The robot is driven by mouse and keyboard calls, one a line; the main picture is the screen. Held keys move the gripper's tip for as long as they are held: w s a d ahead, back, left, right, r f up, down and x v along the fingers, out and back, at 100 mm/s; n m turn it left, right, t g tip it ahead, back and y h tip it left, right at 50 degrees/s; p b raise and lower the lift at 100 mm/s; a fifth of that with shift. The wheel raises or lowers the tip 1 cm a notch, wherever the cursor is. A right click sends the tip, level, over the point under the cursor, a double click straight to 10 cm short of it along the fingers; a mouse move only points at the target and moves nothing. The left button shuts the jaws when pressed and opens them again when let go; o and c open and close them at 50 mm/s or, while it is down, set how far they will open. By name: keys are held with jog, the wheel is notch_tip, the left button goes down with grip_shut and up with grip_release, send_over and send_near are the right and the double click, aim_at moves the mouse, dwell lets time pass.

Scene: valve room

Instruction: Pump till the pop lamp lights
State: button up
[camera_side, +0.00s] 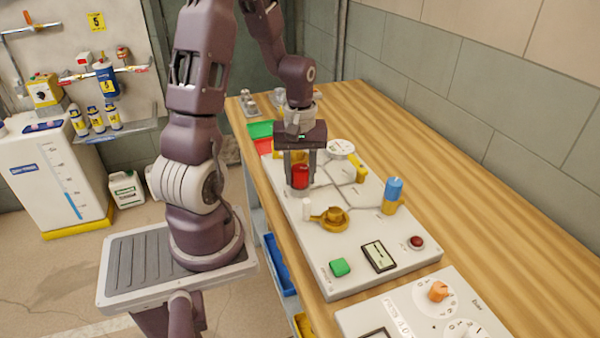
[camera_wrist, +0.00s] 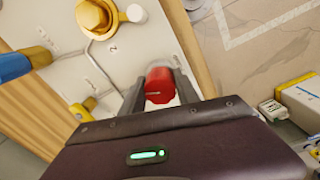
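A light-grey panel (camera_side: 305,240) lies on the wooden bench. My gripper (camera_side: 300,175) points down at its far left part, with its fingers on either side of a red knob (camera_side: 300,177). In the wrist view the red knob (camera_wrist: 159,85) fills the gap between the fingertips, which look closed on its sides. What is under the knob is mostly hidden by the fingers. A dark red dome, perhaps the lamp (camera_side: 416,242), sits at the near right of the panel and does not look lit. A small display (camera_side: 379,256) is beside it; its reading is too small to tell.
A green button (camera_side: 340,267), a brass knob with a white-tipped lever (camera_side: 334,218), a blue-handled valve (camera_side: 393,192) and a round gauge (camera_side: 340,148) stand on the panel. A second panel (camera_side: 430,305) with an orange knob is nearer. The bench's right side is clear.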

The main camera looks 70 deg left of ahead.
aim_at(300, 168)
grip_shut()
jog(key=m, duration=0.5)
jog(key=o, duration=0.8)
grip_release()
jog(key=shift+o, duration=0.2)
notch_tip(300, 168, up, 7)
jog(key=shift+r, duration=0.1)
